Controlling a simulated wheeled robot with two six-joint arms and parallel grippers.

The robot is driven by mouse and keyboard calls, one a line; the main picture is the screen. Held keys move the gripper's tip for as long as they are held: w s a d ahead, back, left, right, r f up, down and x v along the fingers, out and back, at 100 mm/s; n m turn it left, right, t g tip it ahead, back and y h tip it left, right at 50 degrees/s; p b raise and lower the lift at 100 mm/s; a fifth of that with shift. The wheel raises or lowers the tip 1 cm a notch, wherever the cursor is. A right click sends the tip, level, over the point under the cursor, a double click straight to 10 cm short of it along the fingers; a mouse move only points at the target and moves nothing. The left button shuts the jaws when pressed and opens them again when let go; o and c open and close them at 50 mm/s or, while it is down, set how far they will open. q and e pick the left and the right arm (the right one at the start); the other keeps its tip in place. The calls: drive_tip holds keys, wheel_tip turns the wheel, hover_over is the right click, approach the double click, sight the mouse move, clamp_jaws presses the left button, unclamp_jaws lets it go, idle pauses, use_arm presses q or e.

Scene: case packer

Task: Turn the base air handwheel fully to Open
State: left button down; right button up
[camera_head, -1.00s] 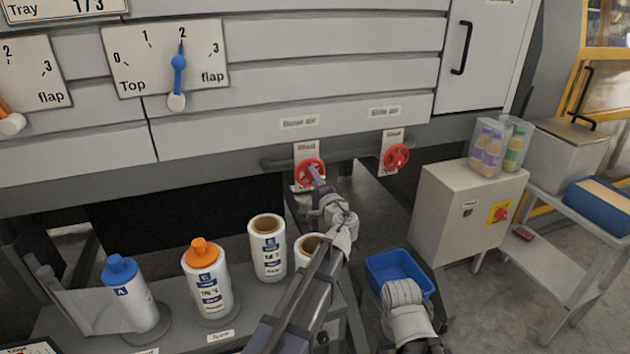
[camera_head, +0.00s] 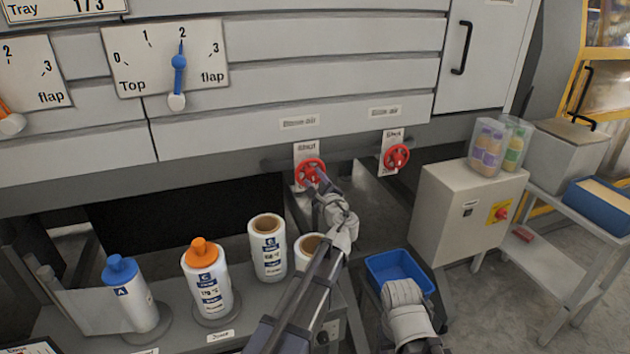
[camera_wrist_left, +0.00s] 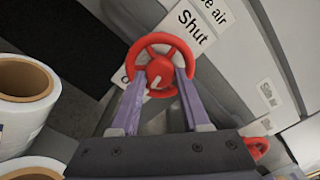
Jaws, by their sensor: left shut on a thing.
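The base air handwheel (camera_head: 302,164) is the left of two red wheels under the machine front. It also shows in the left wrist view (camera_wrist_left: 137,47), with a light pointer mark near its hub. A white plate (camera_wrist_left: 198,27) reading Shut lies beyond its upper right rim, and another plate edge (camera_wrist_left: 122,77) shows at lower left, its word mostly hidden. My left gripper (camera_head: 314,179) is at the wheel. Its two purple fingers (camera_wrist_left: 161,83) reach the wheel on both sides of the hub and are shut on it. My right arm shows at lower right, but its fingers do not.
The second red handwheel (camera_head: 397,157) is to the right. Below my left arm stand film rolls, one of them a roll with a brown core (camera_head: 267,250). A blue bin (camera_head: 388,263) and a grey cabinet (camera_head: 455,215) stand to the right.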

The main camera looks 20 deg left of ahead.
use_arm(q)
drive_tip(key=shift+m, duration=1)
drive_tip(key=shift+c, duration=1.9)
unclamp_jaws()
drive_tip(key=v, duration=0.8)
